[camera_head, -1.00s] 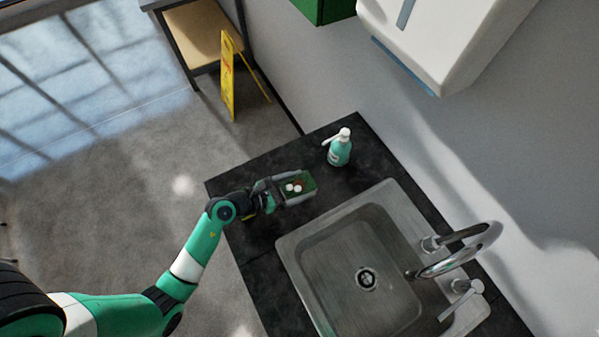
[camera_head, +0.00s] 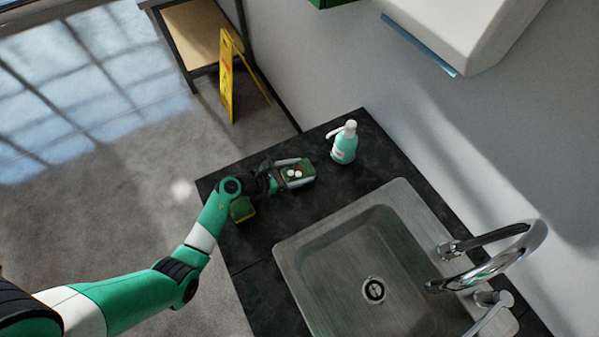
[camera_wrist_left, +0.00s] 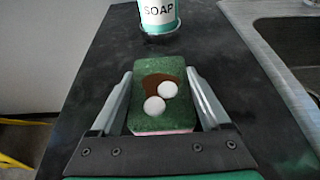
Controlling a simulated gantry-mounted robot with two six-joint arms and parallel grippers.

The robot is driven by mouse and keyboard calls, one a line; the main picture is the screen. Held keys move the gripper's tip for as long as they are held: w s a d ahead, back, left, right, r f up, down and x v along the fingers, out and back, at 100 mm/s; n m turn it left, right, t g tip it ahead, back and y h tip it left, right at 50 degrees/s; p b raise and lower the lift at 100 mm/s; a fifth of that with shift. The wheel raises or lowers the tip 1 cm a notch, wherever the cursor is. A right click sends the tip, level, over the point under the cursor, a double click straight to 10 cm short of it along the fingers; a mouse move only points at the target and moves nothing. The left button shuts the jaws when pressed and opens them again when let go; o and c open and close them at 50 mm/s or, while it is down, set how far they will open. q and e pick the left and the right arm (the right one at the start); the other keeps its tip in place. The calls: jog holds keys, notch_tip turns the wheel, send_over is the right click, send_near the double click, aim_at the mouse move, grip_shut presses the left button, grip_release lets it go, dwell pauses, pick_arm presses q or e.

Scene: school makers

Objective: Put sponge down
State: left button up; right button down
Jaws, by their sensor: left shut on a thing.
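My left gripper (camera_head: 297,173) is shut on a sponge (camera_head: 295,178) over the dark counter, between the soap bottle and the counter's left edge. In the left wrist view the sponge (camera_wrist_left: 158,70) has a green top with a brown patch, two white round blobs and a pinkish lower edge. The fingers lie along its two sides. I cannot tell whether it touches the counter. A second block, green with a yellow side (camera_head: 242,208), is at the counter's left edge beside my wrist. My right gripper is not in view.
A teal soap bottle (camera_head: 344,146) stands just beyond the sponge; it also shows in the wrist view (camera_wrist_left: 158,14). The steel sink (camera_head: 290,262) with its tap (camera_head: 510,258) is to the lower right. Bare counter (camera_head: 285,218) lies between gripper and sink.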

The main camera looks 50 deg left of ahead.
pick_arm(q)
jog(key=shift+f, duration=0.1)
jog(key=o, duration=0.9)
jog(key=shift+r, duration=0.2)
jog(key=shift+s+a+r, duration=0.1)
jog(key=shift+s+r, duration=0.05)
jog(key=shift+s, duration=0.1)
jog(key=p+v, duration=0.4)
jog(key=v, duration=0.6)
jog(key=shift+s+a, duration=0.15)
jog(key=shift+s, duration=0.1)
jog(key=shift+s+r, duration=0.2)
jog(key=shift+s, duration=0.2)
